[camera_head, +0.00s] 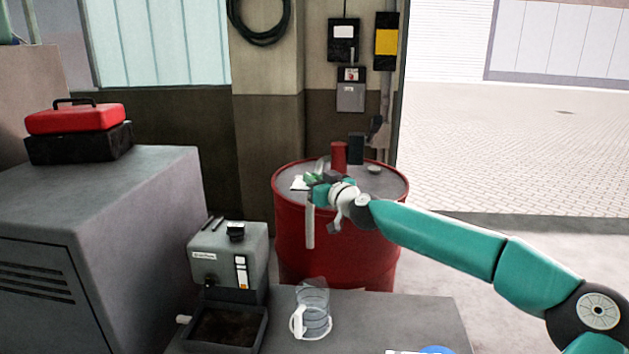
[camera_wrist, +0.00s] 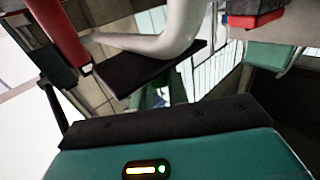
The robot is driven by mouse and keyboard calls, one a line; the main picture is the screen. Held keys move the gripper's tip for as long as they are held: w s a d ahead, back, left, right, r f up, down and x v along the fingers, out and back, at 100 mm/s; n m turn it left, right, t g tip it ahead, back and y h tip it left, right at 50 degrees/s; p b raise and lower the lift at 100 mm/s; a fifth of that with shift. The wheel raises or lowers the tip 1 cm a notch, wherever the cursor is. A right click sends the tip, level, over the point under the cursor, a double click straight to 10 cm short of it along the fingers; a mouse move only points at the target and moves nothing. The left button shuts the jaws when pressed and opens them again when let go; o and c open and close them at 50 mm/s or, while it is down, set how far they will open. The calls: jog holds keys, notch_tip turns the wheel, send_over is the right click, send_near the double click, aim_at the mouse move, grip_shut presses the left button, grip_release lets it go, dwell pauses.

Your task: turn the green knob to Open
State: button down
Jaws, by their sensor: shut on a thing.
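The green knob (camera_head: 313,178) shows small above the red drum (camera_head: 300,235), at the top of a pale pipe (camera_head: 310,228) that hangs down the drum's front. My gripper (camera_head: 322,184) reaches in from the right and is shut at the knob. The contact is too small to see clearly, and the knob's marks cannot be read. A bit of green shows below this pad (camera_wrist: 148,97).
A red can (camera_head: 339,153) and a dark box (camera_head: 356,148) stand behind on the drum. A clear jug (camera_head: 314,308) and a grey machine (camera_head: 228,262) are on the bench in front. A red toolbox (camera_head: 75,118) lies on the left cabinet. Open floor lies to the right.

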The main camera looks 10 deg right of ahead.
jog(key=shift+a+m+t+h, duration=0.15)
jog(key=shift+m+t+h, duration=0.15)
jog(key=shift+m+h, duration=0.35)
jog(key=shift+s+a+r+m+t+h, duration=0.15)
jog(key=shift+m+h, duration=0.25)
jog(key=shift+h, duration=0.45)
jog(key=shift+w+a+f+m+t+h, duration=0.15)
jog(key=shift+m+h, duration=0.2)
jog(key=shift+h, duration=0.45)
jog(key=shift+a+m+h, duration=0.1)
jog(key=shift+m+h, duration=1.7)
jog(key=shift+h, duration=0.9)
jog(key=m+g+h, duration=0.1)
jog(key=m+h, duration=0.1)
jog(key=m+g+h, duration=0.1)
jog(key=m+h, duration=0.1)
jog(key=h, duration=0.1)
jog(key=m+g+h, duration=0.1)
jog(key=h, duration=0.2)
jog(key=shift+w+a+f+m+g, duration=0.15)
jog(key=shift+a+m+g, duration=0.1)
jog(key=shift+m+g, duration=0.15)
jog(key=shift+w+m+g+h, duration=0.1)
jog(key=shift+m+g+h, duration=1.75)
jog(key=shift+g, duration=0.25)
jog(key=shift+d, duration=0.1)
jog(key=c, duration=1.4)
grip_release()
jog(key=shift+o, duration=0.2)
